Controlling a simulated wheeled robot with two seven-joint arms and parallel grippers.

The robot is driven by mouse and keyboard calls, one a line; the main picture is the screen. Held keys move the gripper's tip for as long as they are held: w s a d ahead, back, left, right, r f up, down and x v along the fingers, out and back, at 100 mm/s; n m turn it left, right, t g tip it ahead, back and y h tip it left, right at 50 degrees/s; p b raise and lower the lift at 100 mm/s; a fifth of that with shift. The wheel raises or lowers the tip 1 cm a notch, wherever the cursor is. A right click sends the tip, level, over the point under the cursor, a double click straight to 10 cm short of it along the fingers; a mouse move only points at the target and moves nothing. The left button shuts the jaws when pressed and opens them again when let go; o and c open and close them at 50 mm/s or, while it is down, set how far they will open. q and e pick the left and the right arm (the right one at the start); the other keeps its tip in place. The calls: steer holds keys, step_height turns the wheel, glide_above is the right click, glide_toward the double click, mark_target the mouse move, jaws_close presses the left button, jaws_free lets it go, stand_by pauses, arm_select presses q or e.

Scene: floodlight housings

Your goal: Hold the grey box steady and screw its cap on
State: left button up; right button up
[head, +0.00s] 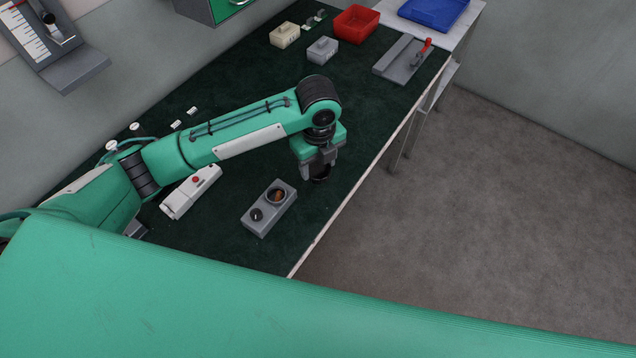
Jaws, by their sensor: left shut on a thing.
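The grey box (263,224) lies on the dark green mat near the bench's front edge. Its top has a round opening with something brown inside, and a small black knob beside it. My left gripper (320,168) points down and is shut on a black round cap (320,179). The cap is to the upper right of the box in the head view, apart from it. The gripper fingers partly hide the cap. My right gripper is not in view, and nothing is seen holding the box.
A white device with a red button (190,193) lies left of the box. Farther back are a cream box (284,36), a small grey box (322,50), a red bin (356,23), a blue tray (433,12) and a grey plate with a red-handled clamp (402,60).

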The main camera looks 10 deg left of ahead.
mark_target(311, 169)
arm_select(q)
step_height(311, 169, up, 7)
steer(key=shift+r+b, duration=0.1)
steer(key=shift+b, duration=0.4)
steer(key=n, duration=0.1)
steer(key=a+n, duration=0.1)
steer(key=n, duration=0.1)
steer(key=shift+s+a+f, duration=0.25)
steer(key=shift+f, duration=0.05)
steer(key=s+a+n, duration=0.2)
steer(key=a+n, duration=0.2)
steer(key=n, duration=0.8)
steer(key=s+a+f+n, duration=0.1)
steer(key=s+a+n, duration=0.2)
steer(key=n, duration=0.9)
steer(key=shift+a+f, duration=0.3)
steer(key=shift+a, duration=0.85)
